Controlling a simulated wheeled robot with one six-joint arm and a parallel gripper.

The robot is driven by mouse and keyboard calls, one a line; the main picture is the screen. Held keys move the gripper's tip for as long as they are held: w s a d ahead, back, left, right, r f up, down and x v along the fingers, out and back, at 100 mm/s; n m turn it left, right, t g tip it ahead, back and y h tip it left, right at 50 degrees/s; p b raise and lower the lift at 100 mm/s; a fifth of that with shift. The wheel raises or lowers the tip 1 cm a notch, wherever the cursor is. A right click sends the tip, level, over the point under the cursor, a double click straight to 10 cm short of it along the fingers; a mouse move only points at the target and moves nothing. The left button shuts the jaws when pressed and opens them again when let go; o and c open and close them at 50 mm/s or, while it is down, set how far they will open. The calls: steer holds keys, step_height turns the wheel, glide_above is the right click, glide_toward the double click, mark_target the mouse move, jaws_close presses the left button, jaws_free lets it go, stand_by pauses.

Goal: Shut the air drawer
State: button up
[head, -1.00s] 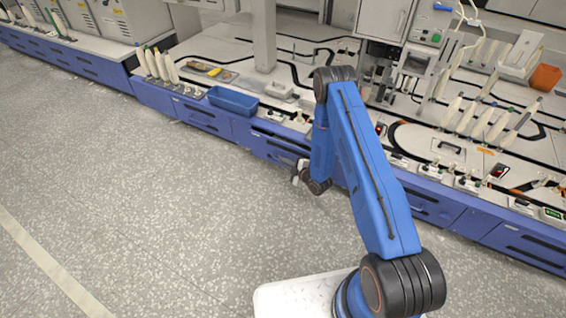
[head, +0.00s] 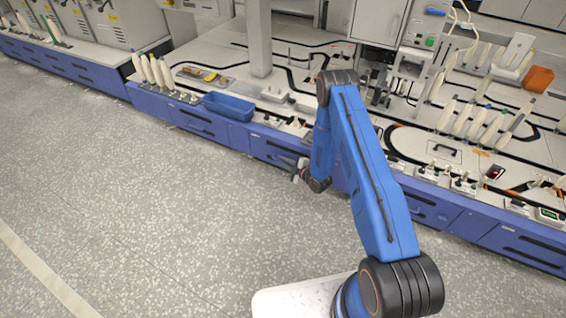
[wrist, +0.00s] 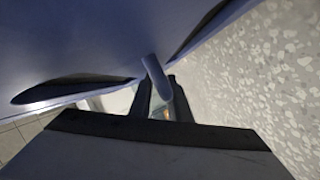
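My gripper (head: 298,174) is low in front of the blue drawer fronts, left of my blue arm in the head view. In the wrist view its two dark fingers (wrist: 161,103) are apart, with a gap between them. A rounded grey-blue piece (wrist: 155,75) lies at that gap; I cannot tell whether the fingers touch it. A blue-grey front panel (wrist: 90,40) with a dark slot (wrist: 70,88) fills the upper left of the wrist view. Drawer labels are not readable, and my arm hides part of the row, so I cannot tell which is the air drawer.
A blue bin (head: 229,106) sits on the pale worktop, with white bobbins (head: 155,70) to its left and more (head: 470,122) at the right. An orange box (head: 538,78) stands at the far right. The speckled floor (head: 130,210) in front is clear.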

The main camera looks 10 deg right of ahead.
steer(key=v, duration=1.7)
steer(key=shift+s, duration=0.2)
steer(key=shift+d, duration=0.15)
